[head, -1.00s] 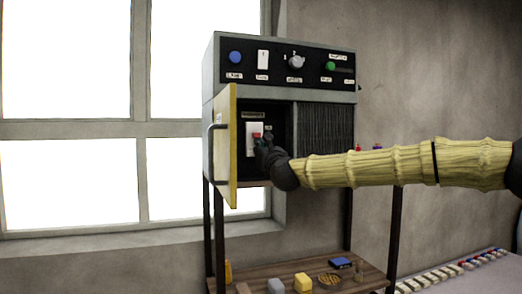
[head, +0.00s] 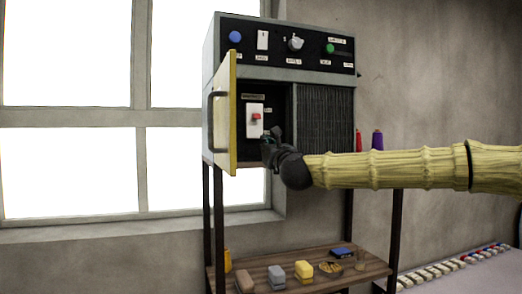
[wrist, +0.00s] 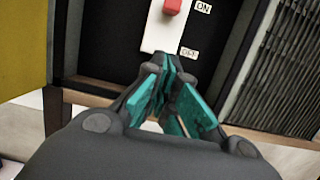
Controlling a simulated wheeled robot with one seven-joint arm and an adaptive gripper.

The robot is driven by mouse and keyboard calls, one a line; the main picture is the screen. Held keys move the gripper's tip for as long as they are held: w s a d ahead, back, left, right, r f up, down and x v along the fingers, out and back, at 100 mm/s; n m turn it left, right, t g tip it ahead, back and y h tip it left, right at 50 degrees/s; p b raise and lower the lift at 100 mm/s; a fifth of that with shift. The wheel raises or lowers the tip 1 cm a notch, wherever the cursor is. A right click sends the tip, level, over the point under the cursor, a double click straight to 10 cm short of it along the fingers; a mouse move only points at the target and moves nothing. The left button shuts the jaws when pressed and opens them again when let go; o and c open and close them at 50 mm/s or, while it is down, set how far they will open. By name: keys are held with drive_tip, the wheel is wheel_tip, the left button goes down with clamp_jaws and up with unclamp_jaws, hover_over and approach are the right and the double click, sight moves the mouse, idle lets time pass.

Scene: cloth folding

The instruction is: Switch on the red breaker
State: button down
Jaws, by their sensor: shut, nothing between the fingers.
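The red breaker (head: 255,117) is a small red lever on a white plate (head: 254,132) inside the open compartment of the grey cabinet. In the wrist view the red lever (wrist: 172,6) is at the top edge, level with the ON label (wrist: 203,7). The OFF label (wrist: 188,53) is lower on the panel. My gripper (head: 267,143) is below and slightly right of the lever, apart from it. In the wrist view my gripper (wrist: 166,70) has its teal-padded fingertips together and empty, near the plate's lower end. The lever's upper part is cut off there.
The yellow door (head: 232,115) stands open left of the compartment. A ribbed grille (head: 325,125) is on its right. Knobs and buttons line the top panel (head: 290,45). Blocks and small items lie on the wooden shelf (head: 250,270) below.

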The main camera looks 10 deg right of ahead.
drive_tip(key=b+v, duration=0.1)
drive_tip(key=v, duration=0.3)
drive_tip(key=shift+f, duration=0.1)
idle(0.3)
